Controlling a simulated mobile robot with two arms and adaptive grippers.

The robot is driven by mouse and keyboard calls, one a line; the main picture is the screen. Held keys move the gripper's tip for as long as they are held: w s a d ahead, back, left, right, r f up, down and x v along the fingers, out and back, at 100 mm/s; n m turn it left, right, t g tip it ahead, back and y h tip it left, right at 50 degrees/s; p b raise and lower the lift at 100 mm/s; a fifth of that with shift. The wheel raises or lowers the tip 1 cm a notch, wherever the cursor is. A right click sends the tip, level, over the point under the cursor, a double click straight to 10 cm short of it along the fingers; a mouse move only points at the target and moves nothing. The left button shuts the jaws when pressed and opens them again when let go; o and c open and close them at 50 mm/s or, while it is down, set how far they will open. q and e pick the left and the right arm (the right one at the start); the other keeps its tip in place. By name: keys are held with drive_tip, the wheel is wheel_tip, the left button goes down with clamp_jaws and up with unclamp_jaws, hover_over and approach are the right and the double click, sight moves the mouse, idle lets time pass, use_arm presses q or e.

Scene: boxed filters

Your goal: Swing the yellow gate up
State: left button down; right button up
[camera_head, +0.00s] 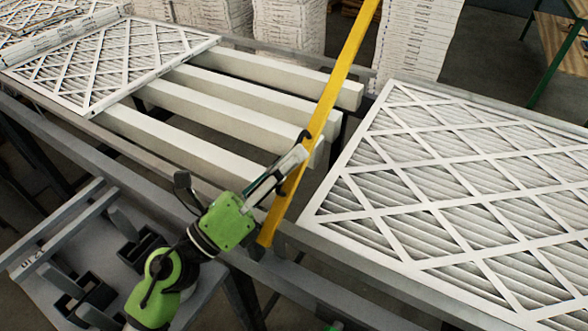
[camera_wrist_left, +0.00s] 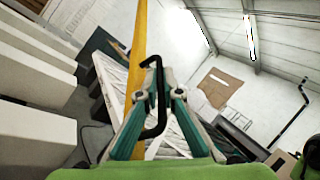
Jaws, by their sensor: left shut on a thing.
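The yellow gate (camera_head: 338,75) is a long flat bar. It slants across the head view from the top edge down to the front rail, in the gap between the white beams and the right-hand filter. In the left wrist view the yellow gate (camera_wrist_left: 139,35) runs up behind the fingers. A black bent handle (camera_wrist_left: 158,118) shows between the fingers there. My left gripper (camera_head: 297,157) is at the lower part of the bar and shut on the black handle, its fingers partly hiding the handle. My right gripper is not in view.
A large white lattice filter (camera_head: 450,190) lies right of the gate. Another filter (camera_head: 105,60) lies at the left end of several white beams (camera_head: 200,125). Stacks of white filters (camera_head: 290,30) stand behind. A metal rail (camera_head: 150,170) runs along the front.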

use_arm(q)
drive_tip(key=shift+a+r, duration=0.1)
drive_tip(key=shift+r, duration=0.1)
drive_tip(key=c, duration=2.5)
unclamp_jaws()
drive_tip(key=shift+s+a+f, duration=0.3)
drive_tip(key=shift+a+f, duration=0.1)
drive_tip(key=v, duration=0.6)
drive_tip(key=shift+s+a+f, duration=0.1)
drive_tip(key=shift+a+f, duration=0.05)
drive_tip(key=shift+a, duration=0.05)
